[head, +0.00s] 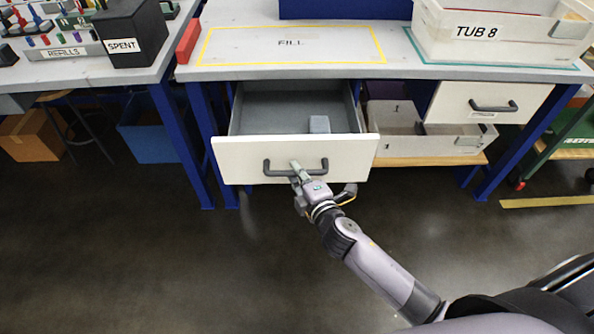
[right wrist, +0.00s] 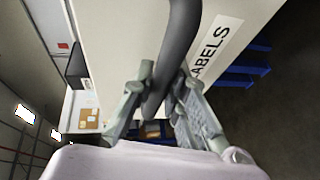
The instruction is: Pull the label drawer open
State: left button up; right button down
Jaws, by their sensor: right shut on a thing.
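The label drawer (head: 230,158) stands pulled out from under the workbench, with its grey inside showing and a small grey block (head: 319,124) in it. Its dark bar handle (head: 318,172) is on the white front. A "LABELS" sticker (right wrist: 215,48) shows on the drawer front there. My left gripper is not in view.
A second, shut drawer (head: 455,100) is at the right under the bench. A grey bin (head: 395,145) stands on the lower shelf beside the open drawer. Blue bench legs (head: 180,140) flank it. The floor in front is clear. Tub 8 (head: 430,45) is on the bench top.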

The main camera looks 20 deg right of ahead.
jog(key=c, duration=1.6)
grip_release()
jog(key=shift+o, duration=0.2)
jog(key=v, duration=1.2)
jog(key=shift+f, duration=0.15)
